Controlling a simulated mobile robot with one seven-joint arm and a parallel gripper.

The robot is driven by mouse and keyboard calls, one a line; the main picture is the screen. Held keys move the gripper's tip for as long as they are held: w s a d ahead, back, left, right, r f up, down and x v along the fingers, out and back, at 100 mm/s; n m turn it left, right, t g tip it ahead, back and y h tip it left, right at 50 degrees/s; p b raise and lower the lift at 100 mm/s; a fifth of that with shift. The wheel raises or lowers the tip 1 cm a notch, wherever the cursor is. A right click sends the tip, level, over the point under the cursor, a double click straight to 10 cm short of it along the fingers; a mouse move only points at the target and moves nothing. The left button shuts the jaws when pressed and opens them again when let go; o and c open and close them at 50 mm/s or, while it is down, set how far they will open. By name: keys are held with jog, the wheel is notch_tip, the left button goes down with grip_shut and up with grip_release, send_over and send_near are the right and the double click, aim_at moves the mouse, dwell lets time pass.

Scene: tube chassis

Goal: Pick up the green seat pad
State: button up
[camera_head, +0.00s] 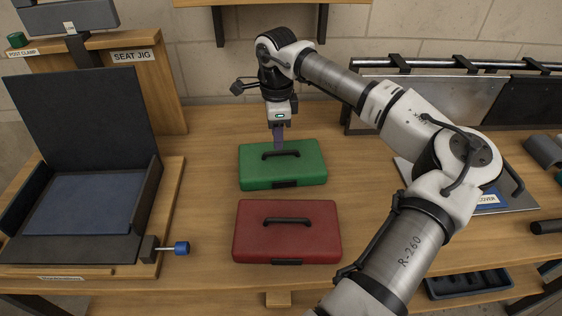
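The green seat pad (262,176) lies flat on the wooden workbench, with a black handle (281,154) on its top and a dark tab at its front edge. My gripper (279,148) points down over the pad's back middle, with its fingers close to the handle. The fingers look like one narrow dark shape from this side, so I cannot tell whether they are apart or whether they touch the handle. The pad appears to rest on the bench.
A red pad (287,242) with a similar handle lies just in front. The seat jig (90,204), with an upright dark panel and a blue knob (181,248), stands at the left. A metal plate labelled cover (515,196) lies right, partly behind my arm. Bench left of the pads is bare.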

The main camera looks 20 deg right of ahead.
aim_at(281, 152)
jog(key=f, duration=0.1)
jog(key=d+f+p, duration=0.1)
jog(key=f, duration=0.1)
jog(key=shift+f, duration=1)
grip_shut()
